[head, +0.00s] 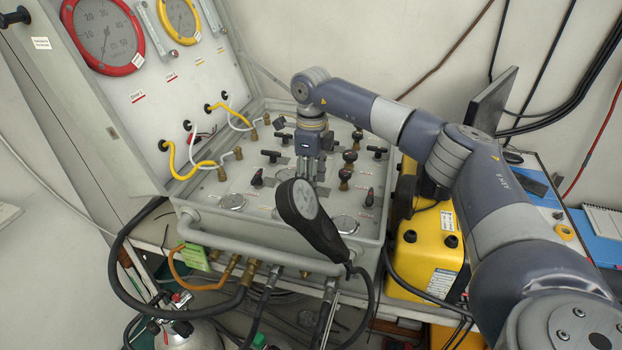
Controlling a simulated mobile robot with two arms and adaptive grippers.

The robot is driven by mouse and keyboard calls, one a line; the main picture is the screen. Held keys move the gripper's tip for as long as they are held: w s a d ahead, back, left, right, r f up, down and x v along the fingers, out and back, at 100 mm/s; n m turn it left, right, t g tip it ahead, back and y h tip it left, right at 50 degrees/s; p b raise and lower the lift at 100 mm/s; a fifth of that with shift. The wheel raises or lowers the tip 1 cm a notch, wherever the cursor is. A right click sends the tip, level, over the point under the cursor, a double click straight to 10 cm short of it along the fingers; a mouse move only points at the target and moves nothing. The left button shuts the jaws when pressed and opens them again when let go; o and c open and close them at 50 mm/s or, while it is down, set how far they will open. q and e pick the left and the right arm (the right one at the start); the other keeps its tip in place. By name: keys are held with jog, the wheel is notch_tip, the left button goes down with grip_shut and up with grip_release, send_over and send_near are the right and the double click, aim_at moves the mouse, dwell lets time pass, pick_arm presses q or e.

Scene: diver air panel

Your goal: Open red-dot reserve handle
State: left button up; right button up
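The air panel's control deck (215,190) carries several black handles and brass-stemmed knobs. Black T-handles show at the left (271,155) and right (376,153) of my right gripper (312,177). Small black pointed knobs stand at the left (258,178) and right (369,197) of the deck. I cannot make out a red dot on any handle at this size. My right gripper points down over the middle of the deck. Its fingers hide what is directly behind and beneath them, and their opening is unclear. My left gripper is not in view.
The open lid (125,100) with red and yellow gauges rises at the left. Yellow and white hoses (190,165) join lid to deck. A yellow case (428,245) stands right.

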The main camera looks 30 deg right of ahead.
jog(key=shift+d+r, duration=0.1)
jog(key=shift+d, duration=0.15)
jog(key=o, duration=1.2)
jog(key=shift+w, duration=0.1)
jog(key=shift+d, duration=0.1)
notch_tip(320, 180, up, 12)
jog(key=shift+f, duration=0.15)
